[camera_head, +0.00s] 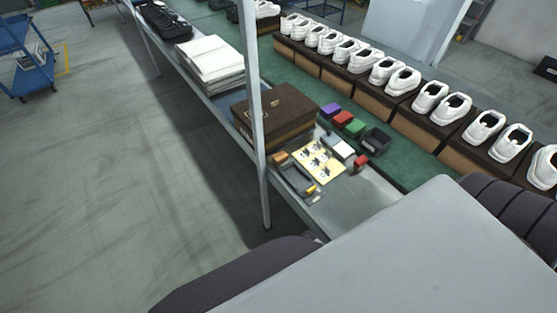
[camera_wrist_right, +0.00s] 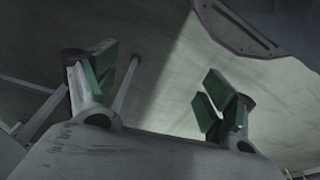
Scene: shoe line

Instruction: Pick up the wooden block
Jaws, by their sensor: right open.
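A small tan-orange piece (camera_head: 279,158), which looks like the wooden block, lies on the grey bench top near the front side of the brown box. It is small and its exact shape is hard to tell. My right gripper (camera_wrist_right: 158,88) shows in the right wrist view with its two green-padded fingers wide apart and nothing between them. It is over bare floor, away from the bench items. Neither gripper shows in the head view, and my left gripper is in no view.
A brown box (camera_head: 275,116) and a yellow sheet with dark shapes (camera_head: 320,164) share the bench with small colored bins (camera_head: 354,128). A grey post (camera_head: 256,120) stands before the bench. Open floor (camera_head: 120,200) lies left.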

